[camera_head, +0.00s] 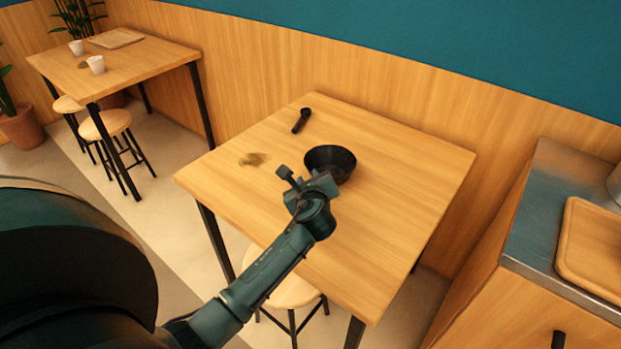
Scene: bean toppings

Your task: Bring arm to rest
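My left arm comes in from the lower left and reaches over the near part of the wooden table (400,180). My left gripper (303,178) is just in front of a dark bowl (330,158) and overlaps its near rim in the picture. Its fingers look spread apart with nothing seen between them. I cannot tell whether it touches the bowl. A small dark cylindrical object (301,120) lies near the table's back left edge. A brownish patch of small bits (252,159) lies on the table left of the bowl. My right gripper is out of view.
A stool (283,287) stands under the table's near edge. A counter (530,240) with a wooden tray (590,245) is at the right. Another table (130,65) with cups and stools stands at the back left. The right part of the near table is clear.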

